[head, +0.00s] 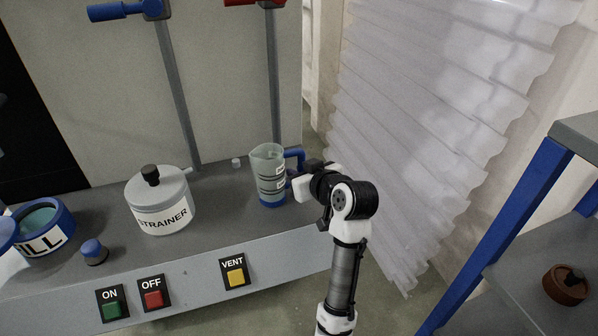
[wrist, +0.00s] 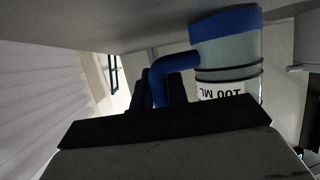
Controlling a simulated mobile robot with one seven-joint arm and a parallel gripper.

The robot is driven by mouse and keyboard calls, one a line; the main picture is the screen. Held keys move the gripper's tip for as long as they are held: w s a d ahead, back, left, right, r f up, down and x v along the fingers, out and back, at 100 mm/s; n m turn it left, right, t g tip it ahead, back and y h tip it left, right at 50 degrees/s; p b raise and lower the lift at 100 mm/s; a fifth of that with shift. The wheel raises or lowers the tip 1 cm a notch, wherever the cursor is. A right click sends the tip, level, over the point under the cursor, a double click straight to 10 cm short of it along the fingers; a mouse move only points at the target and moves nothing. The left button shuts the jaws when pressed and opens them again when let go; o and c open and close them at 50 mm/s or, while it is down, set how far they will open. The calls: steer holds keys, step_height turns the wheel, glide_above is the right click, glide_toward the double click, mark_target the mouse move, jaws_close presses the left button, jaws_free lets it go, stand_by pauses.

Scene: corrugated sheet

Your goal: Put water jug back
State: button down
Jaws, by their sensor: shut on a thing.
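The water jug (head: 268,172) is a clear beaker with dark rings, a blue base and a blue handle. In the head view it is upright at the right end of the grey machine ledge; I cannot tell whether its base touches the ledge. My gripper (head: 301,180) reaches it from the right and is shut on the blue handle. In the wrist view, which is upside down, the jug (wrist: 228,62) shows its blue base and a "100 ML" label. The dark fingers of my gripper (wrist: 160,90) are on both sides of the handle. The fingertips are partly hidden.
A white strainer pot (head: 160,203) stands left of the jug on the ledge (head: 215,215). A blue fill opening (head: 42,228) and a blue knob (head: 94,252) are further left. A blue-framed shelf (head: 505,200) holds a brown round object (head: 566,285) at the right. Corrugated sheets hang behind.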

steer(key=shift+f, duration=0.2)
steer(key=c, duration=1.4)
jaws_free()
steer(key=shift+r, duration=0.1)
steer(key=shift+r, duration=0.15)
steer(key=b+v, duration=0.1)
steer(key=v, duration=1.1)
steer(key=shift+d, duration=0.1)
